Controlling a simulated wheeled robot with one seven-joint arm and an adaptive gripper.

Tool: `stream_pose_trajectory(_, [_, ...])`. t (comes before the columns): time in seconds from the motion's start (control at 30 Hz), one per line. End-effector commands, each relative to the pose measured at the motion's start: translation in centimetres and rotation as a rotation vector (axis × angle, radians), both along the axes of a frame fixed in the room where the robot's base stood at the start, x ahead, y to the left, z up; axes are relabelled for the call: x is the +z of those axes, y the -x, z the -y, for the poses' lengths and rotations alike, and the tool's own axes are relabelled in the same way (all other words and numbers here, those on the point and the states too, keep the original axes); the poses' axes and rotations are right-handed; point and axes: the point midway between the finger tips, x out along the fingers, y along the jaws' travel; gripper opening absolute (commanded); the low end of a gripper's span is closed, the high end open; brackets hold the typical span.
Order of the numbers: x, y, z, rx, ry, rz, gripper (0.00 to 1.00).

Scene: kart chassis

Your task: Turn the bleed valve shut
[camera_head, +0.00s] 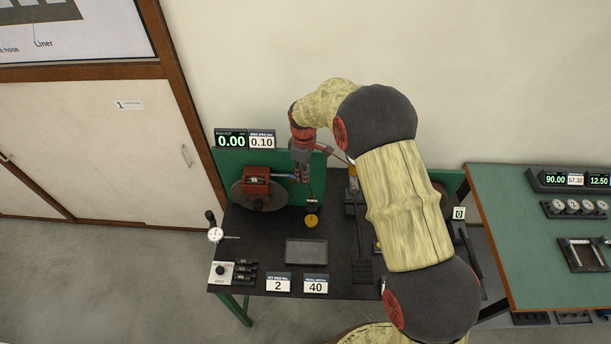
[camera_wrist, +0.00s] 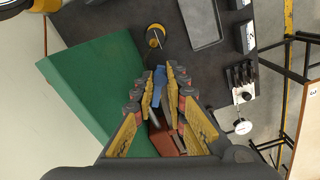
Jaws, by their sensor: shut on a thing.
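The red brake caliper (camera_head: 256,183) sits on the dark disc at the left of the bench, in front of a green panel. It shows partly between my fingers in the wrist view (camera_wrist: 167,141). A blue piece (camera_wrist: 160,88), which looks like the bleed valve's handle, lies between my fingertips beside the caliper. My gripper (camera_head: 301,178) points down just right of the caliper. In the wrist view my gripper (camera_wrist: 162,78) is closed on the blue piece. The fingers hide part of the valve, and its turn angle is unclear.
A yellow-topped container (camera_head: 312,220) stands just in front of my gripper. A grey tray (camera_head: 306,252) lies on the dark bench (camera_head: 260,255). The green panel (camera_head: 220,162) stands close behind. A dial gauge (camera_head: 215,234) is at the left edge. The displays (camera_head: 247,140) read 0.00 and 0.10.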

Motion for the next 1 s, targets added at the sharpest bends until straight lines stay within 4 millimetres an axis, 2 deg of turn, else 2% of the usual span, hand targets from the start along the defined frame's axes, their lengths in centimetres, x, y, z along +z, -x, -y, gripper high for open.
stream_pose_trajectory(0.5, [-0.1,1.7,-1.9,-0.489,-0.001,0.000,0.00])
stream_pose_trajectory(1.0, [0.0,2.3,-3.9,-0.897,-0.001,0.000,0.00])
